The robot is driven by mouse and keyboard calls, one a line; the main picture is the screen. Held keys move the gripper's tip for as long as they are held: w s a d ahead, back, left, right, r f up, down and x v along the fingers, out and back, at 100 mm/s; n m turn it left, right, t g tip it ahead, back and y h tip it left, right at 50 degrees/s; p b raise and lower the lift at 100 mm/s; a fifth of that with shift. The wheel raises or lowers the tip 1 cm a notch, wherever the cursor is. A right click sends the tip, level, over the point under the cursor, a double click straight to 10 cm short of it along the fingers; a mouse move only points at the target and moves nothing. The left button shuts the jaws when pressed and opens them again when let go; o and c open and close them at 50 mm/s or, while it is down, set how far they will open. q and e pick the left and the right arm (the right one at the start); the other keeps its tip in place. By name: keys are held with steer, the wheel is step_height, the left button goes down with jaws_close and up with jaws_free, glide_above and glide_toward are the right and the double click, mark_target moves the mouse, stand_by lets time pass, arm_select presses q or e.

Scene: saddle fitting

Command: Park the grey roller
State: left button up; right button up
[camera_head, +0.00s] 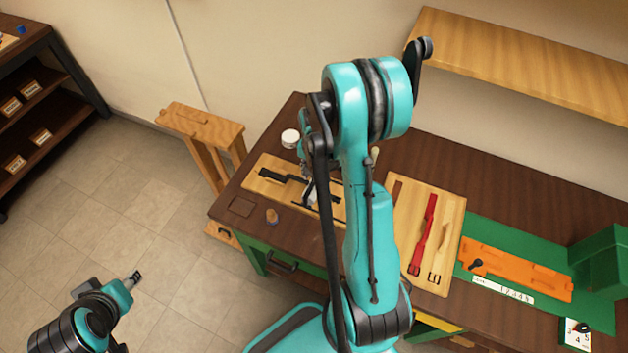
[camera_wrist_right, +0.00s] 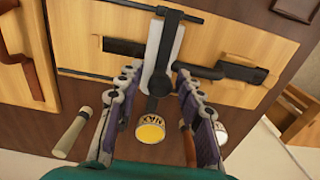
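A pale grey elongated piece (camera_wrist_right: 160,58), which may be the grey roller, stands between the fingers of my right gripper (camera_wrist_right: 155,70) in the wrist view. A black part (camera_wrist_right: 159,84) runs along it. The fingers look spread, with a visible gap on the left; contact on the right is unclear. In the head view my right gripper (camera_head: 308,170) is above a light wooden board (camera_head: 258,187), and a pale piece (camera_head: 312,190) shows below it, partly hidden by my arm. My left gripper (camera_head: 134,277) is away from the table at lower left; its finger gap is too small to judge.
A black strap (camera_head: 285,177) lies on the board. A yellow-topped tin (camera_wrist_right: 150,131), a white tin (camera_head: 290,138) and a pale-handled tool (camera_wrist_right: 73,134) are close to my right gripper. A board with a red strap (camera_head: 424,236) and an orange tray (camera_head: 520,270) lie to the right.

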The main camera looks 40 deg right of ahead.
steer(key=c, duration=0.5)
steer(key=shift+s+d, duration=0.25)
steer(key=shift+s, duration=0.25)
steer(key=shift+s+d, duration=0.25)
steer(key=shift+s, duration=0.2)
steer(key=shift+b, duration=0.3)
